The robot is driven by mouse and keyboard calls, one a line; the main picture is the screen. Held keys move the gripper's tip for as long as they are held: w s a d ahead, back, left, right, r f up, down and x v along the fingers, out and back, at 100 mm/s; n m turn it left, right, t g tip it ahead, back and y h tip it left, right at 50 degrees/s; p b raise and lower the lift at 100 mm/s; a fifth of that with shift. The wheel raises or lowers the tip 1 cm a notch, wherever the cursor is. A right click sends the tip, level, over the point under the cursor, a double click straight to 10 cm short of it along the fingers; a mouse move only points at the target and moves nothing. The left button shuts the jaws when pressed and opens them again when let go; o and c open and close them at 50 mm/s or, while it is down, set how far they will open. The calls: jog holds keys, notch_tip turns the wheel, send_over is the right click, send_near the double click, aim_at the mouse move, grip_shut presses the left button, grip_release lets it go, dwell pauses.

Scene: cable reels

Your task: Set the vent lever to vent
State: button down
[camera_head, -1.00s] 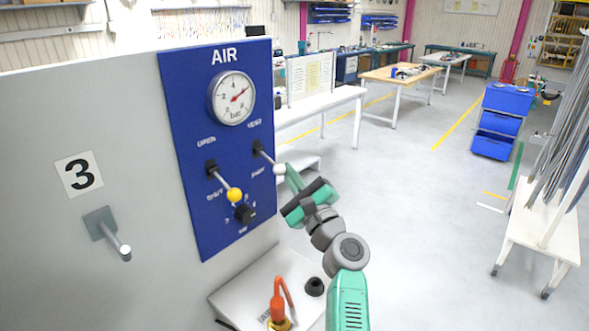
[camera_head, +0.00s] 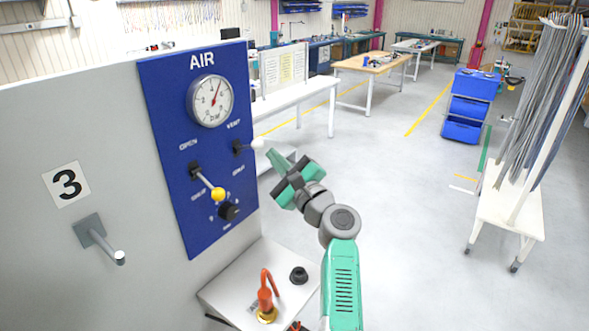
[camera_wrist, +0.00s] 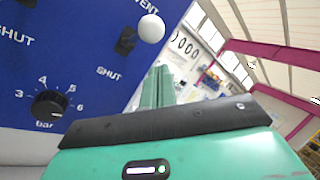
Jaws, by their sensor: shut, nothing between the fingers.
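The blue AIR panel (camera_head: 165,110) stands on a grey wall. Its vent lever has a white ball knob (camera_head: 257,144), which sticks out from the pivot just below the VENT label, with the shut label lower down. The knob also shows in the wrist view (camera_wrist: 151,29). My gripper (camera_head: 273,156) is shut and empty, just below and to the right of the knob. The gauge (camera_head: 210,100) needle points up and slightly right.
A yellow-knobbed lever (camera_head: 218,194) angles down toward its shut label, beside a black regulator knob (camera_head: 229,211). A grey peg (camera_head: 103,242) juts out at left. An orange hooked fitting (camera_head: 266,292) and a black cap (camera_head: 299,275) sit on the ledge below. Open floor lies right.

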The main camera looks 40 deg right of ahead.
jog(key=s+d+r+b, duration=0.1)
jog(key=s, duration=0.8)
jog(key=shift+s+r, duration=0.15)
jog(key=shift+s, duration=0.05)
jog(key=a+r+n+y+p, duration=0.1)
jog(key=a+r+n+p, duration=0.1)
jog(key=a+r+n, duration=0.45)
jog(key=a+r+n+p, duration=0.15)
jog(key=a+n, duration=0.25)
jog(key=a, duration=0.6)
jog(key=a+r+n+y+p, duration=0.1)
jog(key=a+r+n, duration=0.45)
jog(key=a, duration=0.35)
jog(key=s+a+r+n+t+p, duration=0.1)
jog(key=s+a+r+n+t, duration=0.1)
jog(key=s+a+r+n, duration=0.3)
jog(key=s+a+r+n+t+p, duration=0.1)
jog(key=s+a+r+n, duration=0.4)
jog(key=s+a, duration=0.5)
jog(key=shift+s+a+r+n+t+y+p, duration=0.2)
jog(key=shift+s+a+n+t+y+p, duration=0.15)
jog(key=shift+a+n+p, duration=0.4)
